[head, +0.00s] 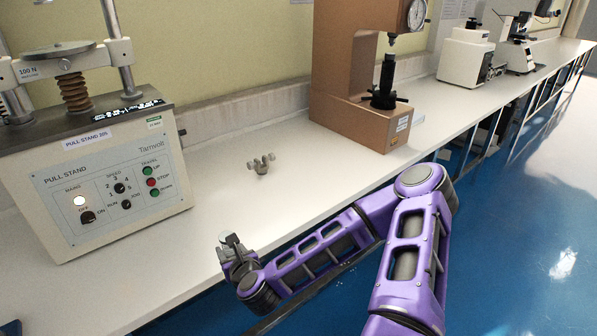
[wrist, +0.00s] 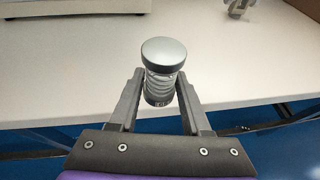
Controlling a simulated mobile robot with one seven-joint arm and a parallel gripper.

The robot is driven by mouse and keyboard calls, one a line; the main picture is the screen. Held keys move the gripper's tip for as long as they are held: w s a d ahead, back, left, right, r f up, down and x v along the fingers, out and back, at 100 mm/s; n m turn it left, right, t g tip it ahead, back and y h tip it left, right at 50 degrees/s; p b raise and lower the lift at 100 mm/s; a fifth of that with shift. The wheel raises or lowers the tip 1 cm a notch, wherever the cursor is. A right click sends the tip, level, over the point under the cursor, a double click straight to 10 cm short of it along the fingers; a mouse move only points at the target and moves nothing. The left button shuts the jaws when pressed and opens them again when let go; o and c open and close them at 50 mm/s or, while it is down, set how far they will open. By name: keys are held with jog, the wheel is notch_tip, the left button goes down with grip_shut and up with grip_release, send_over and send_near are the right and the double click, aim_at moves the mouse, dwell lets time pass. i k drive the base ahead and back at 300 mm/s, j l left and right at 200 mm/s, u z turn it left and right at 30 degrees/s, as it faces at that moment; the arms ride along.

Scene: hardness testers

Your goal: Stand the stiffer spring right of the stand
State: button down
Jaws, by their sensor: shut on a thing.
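My gripper (wrist: 160,88) is shut on a short silver coil spring (wrist: 163,84) with round grey end caps. In the wrist view the spring is between the fingers, its flat top cap facing the camera, and the bench edge is behind it. In the head view my gripper (head: 236,256) is at the bench's front edge, right of the pull stand (head: 115,185); the held spring is hard to make out there. A copper-brown coil spring (head: 74,92) sits upright in the stand, under a round plate and beside a "100 N" label.
A small grey clamp-like piece (head: 262,164) stands on the white bench (head: 215,190) right of the stand. A brown hardness tester (head: 335,85) stands farther right, with white instruments (head: 466,55) beyond. The bench around the grey piece is clear. Blue floor lies in front.

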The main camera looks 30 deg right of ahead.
aim_at(313, 173)
jog(key=i+l+u, duration=0.15)
jog(key=l, duration=0.5)
jog(key=l+u, duration=0.1)
jog(key=l, duration=0.5)
